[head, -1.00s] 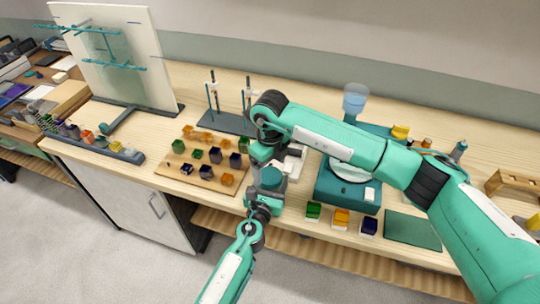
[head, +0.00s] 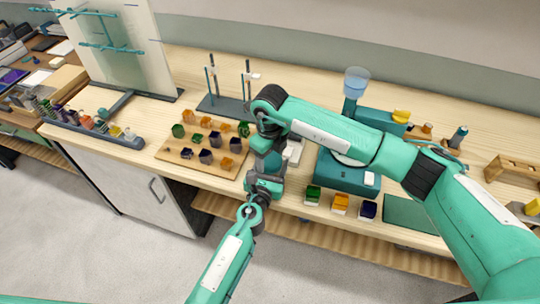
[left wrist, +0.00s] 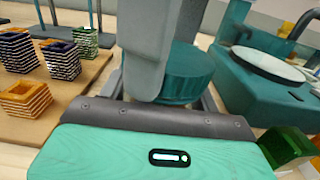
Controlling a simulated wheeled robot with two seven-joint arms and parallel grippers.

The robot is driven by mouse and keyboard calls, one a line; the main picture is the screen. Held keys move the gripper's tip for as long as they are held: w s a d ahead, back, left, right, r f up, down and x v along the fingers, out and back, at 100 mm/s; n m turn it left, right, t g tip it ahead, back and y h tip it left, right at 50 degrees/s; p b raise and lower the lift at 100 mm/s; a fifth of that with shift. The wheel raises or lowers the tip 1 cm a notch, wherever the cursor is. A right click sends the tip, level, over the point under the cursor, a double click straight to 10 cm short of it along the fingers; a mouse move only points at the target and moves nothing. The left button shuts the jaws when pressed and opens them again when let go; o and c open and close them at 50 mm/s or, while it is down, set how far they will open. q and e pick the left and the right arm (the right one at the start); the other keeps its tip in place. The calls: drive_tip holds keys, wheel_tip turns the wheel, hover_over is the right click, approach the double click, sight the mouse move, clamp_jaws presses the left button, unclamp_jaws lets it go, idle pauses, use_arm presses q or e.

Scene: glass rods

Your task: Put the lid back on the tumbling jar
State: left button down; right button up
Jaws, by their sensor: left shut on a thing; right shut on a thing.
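My right arm reaches in from the right, and its gripper (head: 267,163) points down at the counter's front edge, largely hiding the jar in the head view. My left gripper (head: 264,182) comes up from below and meets it there. In the left wrist view a teal ribbed round piece, which looks like the lid (left wrist: 183,72), sits just beyond my left gripper (left wrist: 165,95). A grey-teal part of my right arm stands in front of it. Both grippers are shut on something. The jar body is hidden, and I cannot tell whether lid and jar touch.
A wooden board (head: 174,157) with several coloured cups lies left of the grippers. A teal machine (head: 345,178) with a white disc stands to the right. Green, orange and purple cups (head: 340,203) line the front edge. A teal mat (head: 408,219) lies further right.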

drive_tip(key=o, duration=1.2)
drive_tip(key=shift+c, duration=0.2)
wheel_tip(320, 180, up, 12)
use_arm(q)
drive_tip(key=shift+c, duration=1.3)
unclamp_jaws()
drive_tip(key=shift+s, duration=0.1)
